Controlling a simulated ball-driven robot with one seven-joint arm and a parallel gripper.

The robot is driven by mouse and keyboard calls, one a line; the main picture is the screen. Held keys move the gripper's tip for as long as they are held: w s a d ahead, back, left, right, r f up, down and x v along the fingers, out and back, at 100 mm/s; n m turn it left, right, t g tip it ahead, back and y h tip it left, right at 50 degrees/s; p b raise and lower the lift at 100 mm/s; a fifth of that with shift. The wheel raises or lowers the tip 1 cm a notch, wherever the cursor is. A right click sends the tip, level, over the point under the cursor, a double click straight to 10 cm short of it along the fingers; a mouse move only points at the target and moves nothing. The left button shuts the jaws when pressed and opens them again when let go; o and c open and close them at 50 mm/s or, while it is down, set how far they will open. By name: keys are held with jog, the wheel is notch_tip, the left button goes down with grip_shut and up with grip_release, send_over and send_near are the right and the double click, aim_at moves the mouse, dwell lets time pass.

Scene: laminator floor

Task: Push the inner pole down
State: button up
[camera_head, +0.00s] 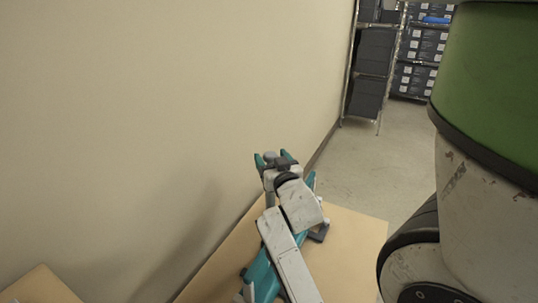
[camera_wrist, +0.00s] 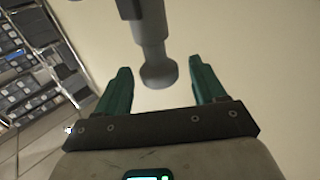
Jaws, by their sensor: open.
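A grey pole (camera_wrist: 152,45) with a flared round end shows in the wrist view, with a wider dark grey part at the top edge of the picture. I take it to be the inner pole. Its flared end lies between the two teal fingers of my gripper (camera_wrist: 160,68) in the picture, with a gap on each side. My gripper is open and holds nothing. In the head view my gripper (camera_head: 271,156) is small, beside the pale wall, and my own arm covers most of what is around it. Whether anything touches the pole cannot be told.
A tan tabletop (camera_head: 350,255) lies below my arm, with another tan surface (camera_head: 40,287) at the lower left. The pale wall (camera_head: 150,100) stands close on the left. Shelves with dark boxes (camera_head: 372,52) stand at the back right; the grey floor (camera_head: 365,160) before them is clear.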

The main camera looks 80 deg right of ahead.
jog(key=v, duration=0.7)
jog(key=shift+a+b, duration=0.2)
jog(key=shift+b, duration=0.15)
jog(key=shift+s, duration=0.1)
